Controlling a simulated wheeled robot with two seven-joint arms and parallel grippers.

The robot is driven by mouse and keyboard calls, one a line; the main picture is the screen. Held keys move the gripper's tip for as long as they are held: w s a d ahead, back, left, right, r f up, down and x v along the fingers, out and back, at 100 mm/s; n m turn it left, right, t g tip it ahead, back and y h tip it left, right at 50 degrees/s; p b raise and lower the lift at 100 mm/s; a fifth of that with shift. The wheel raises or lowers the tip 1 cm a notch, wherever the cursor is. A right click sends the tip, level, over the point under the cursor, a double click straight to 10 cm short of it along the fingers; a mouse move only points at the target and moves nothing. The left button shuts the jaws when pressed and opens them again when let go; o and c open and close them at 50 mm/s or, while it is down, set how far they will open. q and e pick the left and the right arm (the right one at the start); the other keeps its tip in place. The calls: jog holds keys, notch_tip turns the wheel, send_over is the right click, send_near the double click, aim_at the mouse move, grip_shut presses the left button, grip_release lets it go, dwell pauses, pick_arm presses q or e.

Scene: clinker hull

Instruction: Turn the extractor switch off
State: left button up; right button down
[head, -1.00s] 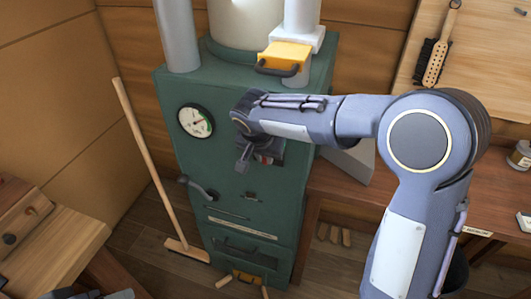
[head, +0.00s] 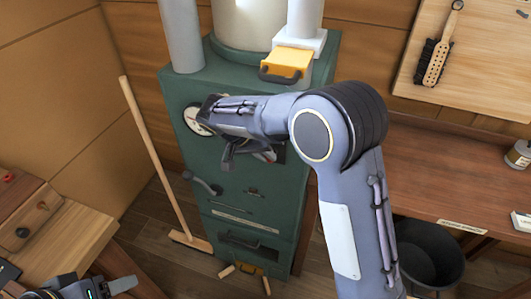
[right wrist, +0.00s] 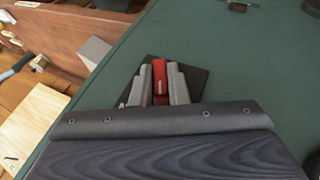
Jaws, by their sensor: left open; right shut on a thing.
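The extractor switch has a red lever (right wrist: 160,78) on a dark plate (right wrist: 198,78), fixed to the front of the green cabinet (head: 270,195). In the right wrist view, my right gripper (right wrist: 160,90) has its two grey fingers closed on either side of the red lever. In the head view my right arm and gripper (head: 232,158) cover most of the switch, so its setting cannot be read there. My left gripper (head: 112,291) is open at the bottom left edge, partly out of frame and far from the switch.
A round gauge (head: 195,118) sits left of the switch, partly covered by my arm. A cabinet handle (head: 203,184) is below it. A yellow drawer (head: 287,62) is on top. A broom (head: 155,165) leans at left. A workbench (head: 430,180) and black bucket (head: 428,255) are at right.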

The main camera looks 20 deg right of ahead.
jog(key=c, duration=1.4)
grip_release()
jog(key=b+v, duration=0.1)
jog(key=v, duration=0.6)
jog(key=shift+a+r, duration=0.25)
jog(key=shift+r, duration=0.1)
